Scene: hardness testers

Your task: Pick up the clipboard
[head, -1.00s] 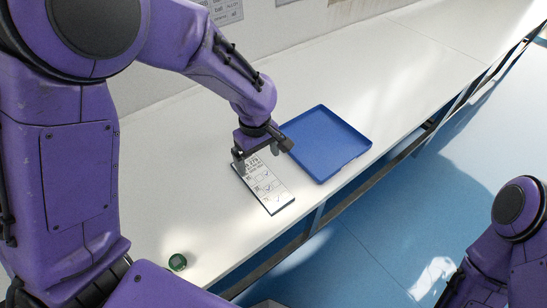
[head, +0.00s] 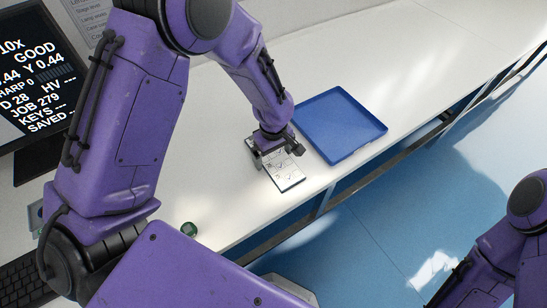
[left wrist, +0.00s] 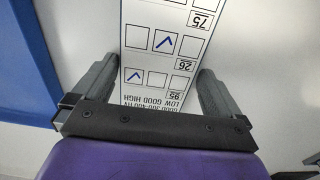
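The clipboard (head: 284,172) is a thin, narrow white board with a dark edge and printed check boxes, lying flat on the white table. My left gripper (head: 277,156) is over its far end in the head view. In the left wrist view the gripper (left wrist: 160,82) is open, with one finger on each side of the clipboard (left wrist: 165,40). A strip of table shows between the right finger and the board; I cannot tell whether the fingers touch it. My right arm shows at the lower right of the head view, but its gripper is out of view.
A blue tray (head: 340,126) lies just right of the clipboard, near the table's front edge. A small green round object (head: 189,229) is on the table nearer me. A monitor (head: 32,75) and a keyboard (head: 25,280) stand at the left. The white table (head: 225,205) is otherwise mostly clear.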

